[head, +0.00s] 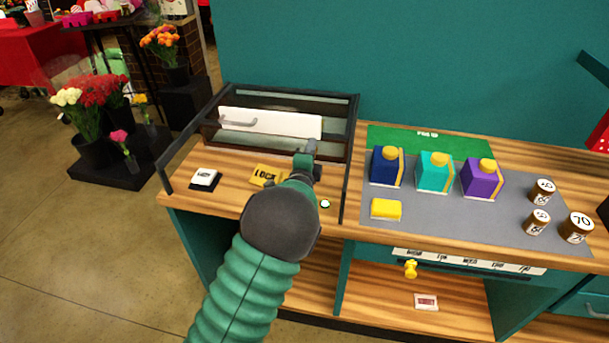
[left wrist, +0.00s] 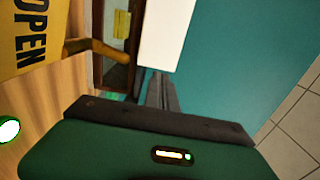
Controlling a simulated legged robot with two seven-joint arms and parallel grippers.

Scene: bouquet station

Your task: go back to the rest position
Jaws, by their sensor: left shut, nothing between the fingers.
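My left gripper (head: 311,150) is over the left part of the wooden counter, in front of the dark-framed case with a white panel (head: 270,122). Its fingers are shut with nothing between them. In the left wrist view the dark fingers (left wrist: 158,92) point toward the white panel (left wrist: 168,35) and the teal wall. I cannot tell whether the fingertips touch the case. The arm hides part of the counter and of the yellow label (head: 266,174). My right gripper is not in view.
A grey mat (head: 440,212) on the right holds blue, teal and purple boxes, a yellow block (head: 386,209) and several brown jars. A small white-topped block (head: 204,179) lies left of the label. A pale round button (head: 325,204) sits beside my arm. Flower buckets stand far left.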

